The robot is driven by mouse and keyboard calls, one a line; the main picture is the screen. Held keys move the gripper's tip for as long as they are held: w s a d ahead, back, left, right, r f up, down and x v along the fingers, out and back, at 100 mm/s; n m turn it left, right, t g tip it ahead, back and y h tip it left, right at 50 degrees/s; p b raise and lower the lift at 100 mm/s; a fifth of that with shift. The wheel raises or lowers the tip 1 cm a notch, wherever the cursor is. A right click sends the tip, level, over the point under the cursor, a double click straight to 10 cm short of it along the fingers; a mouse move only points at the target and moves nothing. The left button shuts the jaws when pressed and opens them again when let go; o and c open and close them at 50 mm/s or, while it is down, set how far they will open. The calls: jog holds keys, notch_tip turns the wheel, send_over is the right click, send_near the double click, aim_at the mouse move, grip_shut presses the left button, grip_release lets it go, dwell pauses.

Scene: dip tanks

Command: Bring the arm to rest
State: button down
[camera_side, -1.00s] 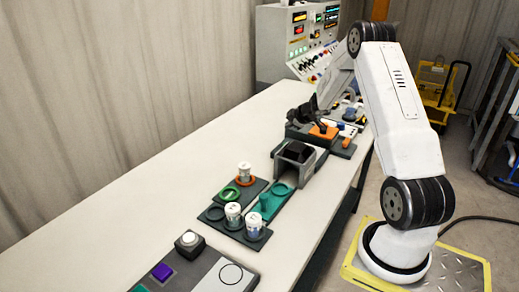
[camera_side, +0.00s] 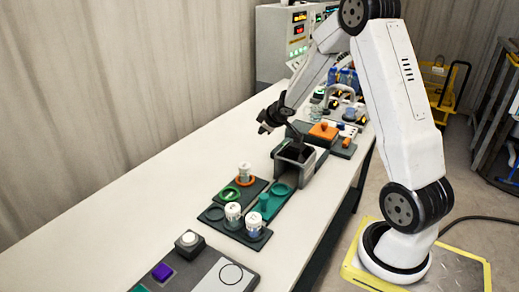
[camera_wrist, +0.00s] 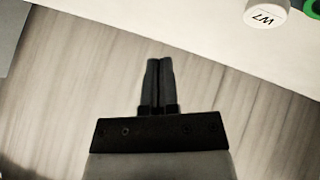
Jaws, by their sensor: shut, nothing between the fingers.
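My gripper (camera_side: 265,129) is in the air over the far side of the white table, left of and above the grey open-topped box (camera_side: 296,172). In the wrist view my gripper (camera_wrist: 158,62) has its two dark fingers pressed together with nothing between them. Behind the fingers the wrist view shows the streaked wall and a strip of table. A white-capped jar (camera_wrist: 266,14) marked W7 shows at the top right of that view, apart from the fingers.
Several white jars, one of them here (camera_side: 233,212), stand on dark racks with coloured rings. A control panel (camera_side: 188,240) with a white button lies at the front. An orange block (camera_side: 323,131) and bottles stand behind the box. The table's left strip is clear.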

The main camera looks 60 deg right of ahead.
jog(key=s+a+m+g+y, duration=0.1)
jog(key=s+a, duration=0.4)
jog(key=a, duration=0.3)
jog(key=s+a+m+g+y, duration=0.1)
jog(key=s+a+g, duration=0.1)
jog(key=s+a, duration=0.4)
jog(key=s+a+g+y, duration=0.1)
jog(key=s+a, duration=0.5)
jog(key=a, duration=0.6)
jog(key=shift+s+m+g, duration=0.25)
jog(key=shift+m+g, duration=0.15)
jog(key=shift+g, duration=0.1)
